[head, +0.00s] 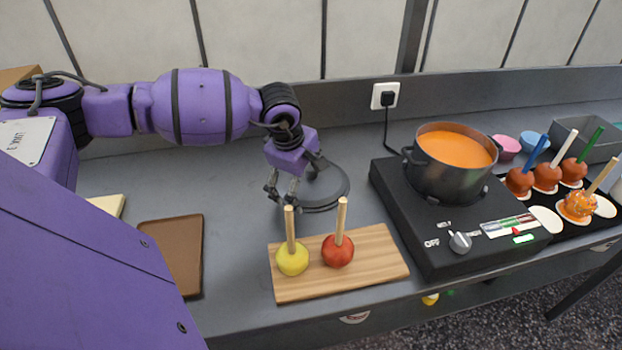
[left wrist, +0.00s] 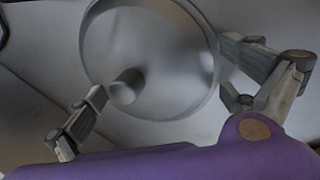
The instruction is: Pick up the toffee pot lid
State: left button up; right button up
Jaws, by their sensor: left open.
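The toffee pot lid (head: 333,192) is a dark grey disc lying on the counter, left of the hotplate. My left gripper (head: 282,190) is over its left part, fingers pointing down, and partly hides it. In the left wrist view the lid (left wrist: 175,50) fills the upper middle, with its round knob (left wrist: 125,86) standing up. The open fingers of my left gripper (left wrist: 163,72) are on either side of the knob, which looks closer to the left finger. I cannot tell whether either touches it. My right gripper is not in view.
A board (head: 370,258) with two apples on sticks lies in front of the lid. The black hotplate (head: 470,258) carries a pot (head: 450,178) of orange toffee. A brown tray (head: 172,250) lies left. Coated apples on a dark tray (head: 553,231) and a grey bin (head: 600,148) are right.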

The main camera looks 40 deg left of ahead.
pick_arm(q)
jog(key=c, duration=1.1)
jog(key=shift+r, duration=0.1)
